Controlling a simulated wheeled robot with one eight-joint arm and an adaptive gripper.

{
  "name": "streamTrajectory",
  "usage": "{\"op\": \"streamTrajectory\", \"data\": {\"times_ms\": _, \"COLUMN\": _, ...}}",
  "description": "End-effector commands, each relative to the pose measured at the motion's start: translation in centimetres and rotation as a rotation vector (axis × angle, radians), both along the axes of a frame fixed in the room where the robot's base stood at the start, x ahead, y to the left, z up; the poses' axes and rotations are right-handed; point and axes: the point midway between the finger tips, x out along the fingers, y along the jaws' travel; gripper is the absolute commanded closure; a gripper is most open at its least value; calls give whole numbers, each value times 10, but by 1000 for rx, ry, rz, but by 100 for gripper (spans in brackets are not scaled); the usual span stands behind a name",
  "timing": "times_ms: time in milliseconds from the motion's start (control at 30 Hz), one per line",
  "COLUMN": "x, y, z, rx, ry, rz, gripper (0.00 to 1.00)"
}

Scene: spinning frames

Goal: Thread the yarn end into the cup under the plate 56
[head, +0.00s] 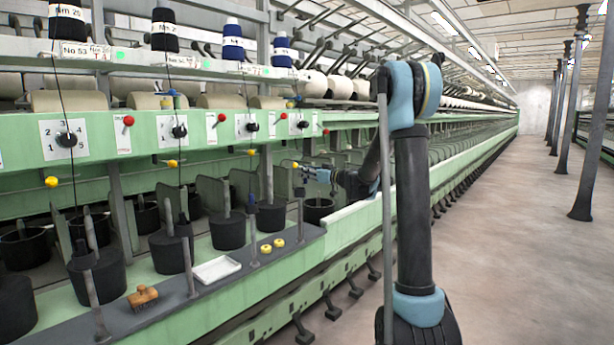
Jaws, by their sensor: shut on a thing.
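My gripper (303,173) is small in view, at the end of my arm in front of the green frame. It is shut on the yarn end, with a small yellow bead (296,165) at its tips; the thin yarn itself is hard to make out there. A row of black cups stands below. One cup (270,216) is below and left of my gripper, and another cup (318,210) is below and a little right, partly behind a post. The plate strip (283,72) under the right blue cone is too small to read, so I cannot tell which is plate 56.
A grey ledge (235,285) in front of the cups carries a brush (143,297), a white tray (215,270) and two yellow rings (272,245). Thin upright posts (188,265) rise along the ledge. Grey divider plates stand between cups. The aisle floor (520,240) at right is clear.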

Motion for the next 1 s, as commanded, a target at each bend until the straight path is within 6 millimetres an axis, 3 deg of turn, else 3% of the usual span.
{"op": "streamTrajectory", "data": {"times_ms": 400, "x": -15, "y": 26, "z": -4, "rx": 0, "ry": 0, "rz": -1, "gripper": 96}}
{"op": "streamTrajectory", "data": {"times_ms": 700, "x": -14, "y": 26, "z": -31, "rx": 0, "ry": 0, "rz": -1, "gripper": 96}}
{"op": "streamTrajectory", "data": {"times_ms": 1000, "x": -14, "y": 26, "z": -37, "rx": 0, "ry": 0, "rz": 0, "gripper": 96}}
